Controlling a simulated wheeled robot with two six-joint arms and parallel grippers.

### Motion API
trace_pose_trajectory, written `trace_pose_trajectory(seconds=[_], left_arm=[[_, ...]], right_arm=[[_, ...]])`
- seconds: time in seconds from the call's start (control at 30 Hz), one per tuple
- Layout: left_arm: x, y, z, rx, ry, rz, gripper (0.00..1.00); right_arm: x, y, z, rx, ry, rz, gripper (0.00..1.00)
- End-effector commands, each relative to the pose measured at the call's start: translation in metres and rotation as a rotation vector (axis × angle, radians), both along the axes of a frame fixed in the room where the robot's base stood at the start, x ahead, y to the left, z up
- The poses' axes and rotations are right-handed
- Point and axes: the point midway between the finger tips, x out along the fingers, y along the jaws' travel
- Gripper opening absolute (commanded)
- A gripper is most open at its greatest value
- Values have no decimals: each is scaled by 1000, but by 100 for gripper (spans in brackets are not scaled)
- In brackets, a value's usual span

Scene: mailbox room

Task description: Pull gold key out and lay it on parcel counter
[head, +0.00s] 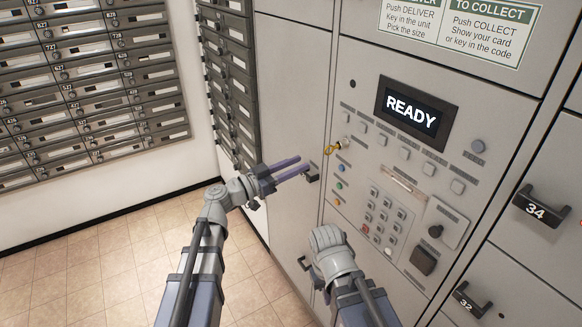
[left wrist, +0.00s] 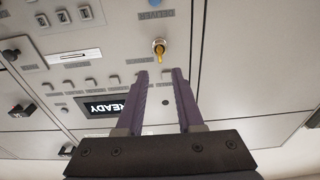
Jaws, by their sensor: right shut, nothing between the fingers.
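The gold key (head: 333,148) sticks out of a round lock on the grey locker panel, left of the buttons. In the left wrist view the key (left wrist: 159,54) hangs from its silver lock, just beyond my fingertips and roughly centred between them. My left gripper (head: 304,167) is open and empty, its purple fingers pointing at the panel, a little left of and below the key; it also shows in the left wrist view (left wrist: 160,75). My right gripper (head: 331,245) is low in front of the panel, its fingers hidden behind the wrist. I see no parcel counter.
The panel has a READY screen (head: 411,107), a keypad (head: 383,215) and several buttons. Locker handles, such as number 34 (head: 541,206), jut out. Dark mailboxes (head: 85,80) line the left wall. The tiled floor (head: 100,265) is clear at lower left.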

Motion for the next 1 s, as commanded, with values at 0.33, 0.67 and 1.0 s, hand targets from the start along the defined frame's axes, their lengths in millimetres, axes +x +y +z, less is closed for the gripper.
trace_pose_trajectory(seconds=[0.33, 0.67, 1.0], left_arm=[[25, -33, 4, 0, 1, -2, 36], [46, -63, 7, 0, 1, -2, 36], [58, -80, 9, 0, 1, -1, 36]], right_arm=[[0, 0, 4, 0, 0, 0, 0], [0, 0, 8, 0, 0, 0, 0], [0, 0, 9, 0, 0, 0, 0]])
